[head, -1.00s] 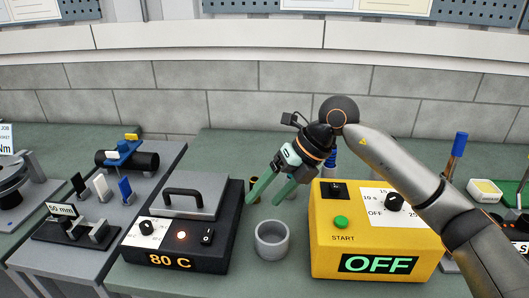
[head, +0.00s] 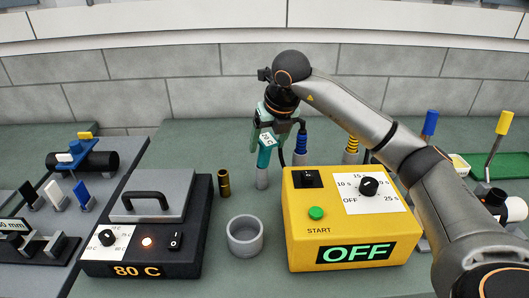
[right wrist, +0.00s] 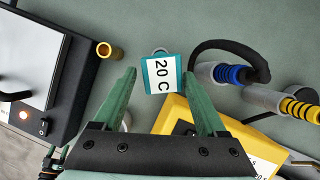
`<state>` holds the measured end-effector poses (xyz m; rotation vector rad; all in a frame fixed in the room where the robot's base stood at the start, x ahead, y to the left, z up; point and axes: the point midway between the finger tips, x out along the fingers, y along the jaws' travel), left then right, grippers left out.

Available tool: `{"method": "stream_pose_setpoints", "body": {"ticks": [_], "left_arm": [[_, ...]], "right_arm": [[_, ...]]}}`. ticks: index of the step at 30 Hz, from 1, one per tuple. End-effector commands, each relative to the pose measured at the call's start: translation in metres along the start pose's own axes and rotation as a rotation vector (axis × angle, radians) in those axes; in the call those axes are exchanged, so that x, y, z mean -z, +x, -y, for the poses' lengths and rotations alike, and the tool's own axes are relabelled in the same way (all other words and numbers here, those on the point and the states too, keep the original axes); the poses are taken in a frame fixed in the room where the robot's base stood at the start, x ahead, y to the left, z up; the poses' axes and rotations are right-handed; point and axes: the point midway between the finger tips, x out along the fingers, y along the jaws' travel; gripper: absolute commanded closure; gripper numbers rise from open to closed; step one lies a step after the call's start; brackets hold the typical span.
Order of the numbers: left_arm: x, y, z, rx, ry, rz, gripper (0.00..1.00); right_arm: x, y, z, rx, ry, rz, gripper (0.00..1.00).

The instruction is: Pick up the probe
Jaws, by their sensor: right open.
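The probe, a teal block with a white label reading "20 C", stands in the head view (head: 266,142) above a grey upright holder (head: 262,179). It also shows in the right wrist view (right wrist: 160,76). My right gripper (head: 268,128) is open and points down over the probe. In the right wrist view its two green fingers (right wrist: 160,88) lie on either side of the probe; I cannot tell how far down they reach around it. The probe's lower part is mostly hidden. My left gripper is not in view.
A yellow timer box (head: 350,222) reading OFF stands front right of the probe. Behind it are blue-ringed (head: 301,145) and yellow-ringed (head: 351,148) tools. A grey cup (head: 245,237), a brass tube (head: 224,184) and a black hot plate (head: 150,232) reading 80 C stand left.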

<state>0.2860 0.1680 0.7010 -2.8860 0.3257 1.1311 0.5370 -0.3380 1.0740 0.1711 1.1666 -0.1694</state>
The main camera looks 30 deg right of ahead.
Motion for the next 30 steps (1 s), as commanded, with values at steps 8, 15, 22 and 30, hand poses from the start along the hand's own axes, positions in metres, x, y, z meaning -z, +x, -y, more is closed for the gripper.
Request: {"method": "stream_pose_setpoints", "body": {"ticks": [8,15,22,30], "left_arm": [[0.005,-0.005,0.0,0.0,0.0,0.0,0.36],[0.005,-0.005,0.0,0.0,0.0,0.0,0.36],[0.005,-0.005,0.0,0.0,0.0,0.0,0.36],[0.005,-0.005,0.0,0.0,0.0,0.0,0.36]], "right_arm": [[0.0,0.04,0.002,0.001,-0.001,-0.004,0.26],[0.0,0.049,0.002,0.0,-0.001,-0.001,0.26],[0.0,0.048,0.002,0.0,-0.001,-0.001,0.42],[0.0,0.048,0.002,0.0,-0.001,-0.001,0.72]]}}
